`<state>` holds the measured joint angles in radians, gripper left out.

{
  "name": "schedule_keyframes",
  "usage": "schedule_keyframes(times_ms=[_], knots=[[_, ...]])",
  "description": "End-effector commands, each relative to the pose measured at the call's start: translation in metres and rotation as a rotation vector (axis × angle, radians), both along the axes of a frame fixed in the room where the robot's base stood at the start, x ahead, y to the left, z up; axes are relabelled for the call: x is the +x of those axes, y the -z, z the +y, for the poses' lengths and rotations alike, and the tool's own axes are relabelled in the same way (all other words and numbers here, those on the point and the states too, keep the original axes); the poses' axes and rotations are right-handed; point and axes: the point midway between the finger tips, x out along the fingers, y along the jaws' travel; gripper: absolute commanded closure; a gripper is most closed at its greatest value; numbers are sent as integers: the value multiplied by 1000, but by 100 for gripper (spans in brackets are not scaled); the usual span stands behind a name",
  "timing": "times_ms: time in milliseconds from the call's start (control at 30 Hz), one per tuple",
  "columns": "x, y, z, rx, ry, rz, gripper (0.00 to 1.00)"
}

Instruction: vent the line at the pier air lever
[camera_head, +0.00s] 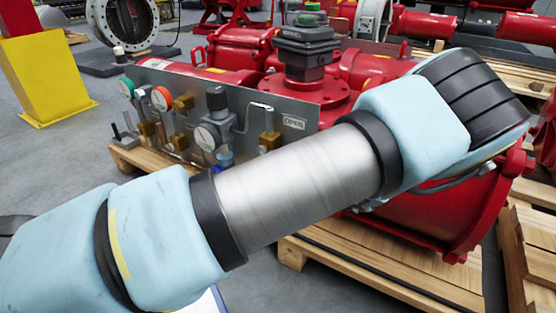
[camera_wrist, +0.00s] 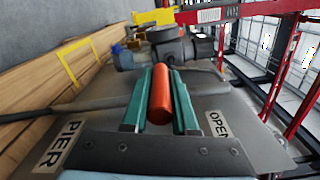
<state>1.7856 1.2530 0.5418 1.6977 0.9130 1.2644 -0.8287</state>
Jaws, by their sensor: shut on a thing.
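The pier air lever shows in the wrist view as an orange-red rounded handle (camera_wrist: 160,98). My gripper (camera_wrist: 161,82) has its two green fingers along either side of this handle, shut on it. A PIER label (camera_wrist: 61,144) is at the lower left and an OPEN label (camera_wrist: 217,125) is right of the fingers. In the head view, my arm crosses the picture and hides my gripper and the held handle. The metal gauge panel (camera_head: 330,112) shows behind the arm, with an OPEN label (camera_head: 294,123) near its right end.
Gauges, including an orange-rimmed one (camera_head: 161,98), and brass fittings stand out from the panel. A large red actuator (camera_head: 440,220) sits on a wooden pallet (camera_head: 380,275) close behind my arm. A yellow post (camera_head: 45,75) stands at the left, with open grey floor near it.

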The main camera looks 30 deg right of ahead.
Motion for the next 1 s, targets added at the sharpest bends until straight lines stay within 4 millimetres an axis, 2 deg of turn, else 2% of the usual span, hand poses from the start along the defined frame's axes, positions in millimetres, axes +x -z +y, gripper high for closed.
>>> schedule_keyframes(times_ms=[500, 533, 600, 767, 1000], knots=[[1, 2, 1, 11, 0, -15, 100], [1, 2, 1, 11, 0, -15, 69], [1, 2, 1, 11, 0, -15, 61], [1, 2, 0, 10, 0, -15, 43], [0, 1, 0, 9, -1, -14, 43]])
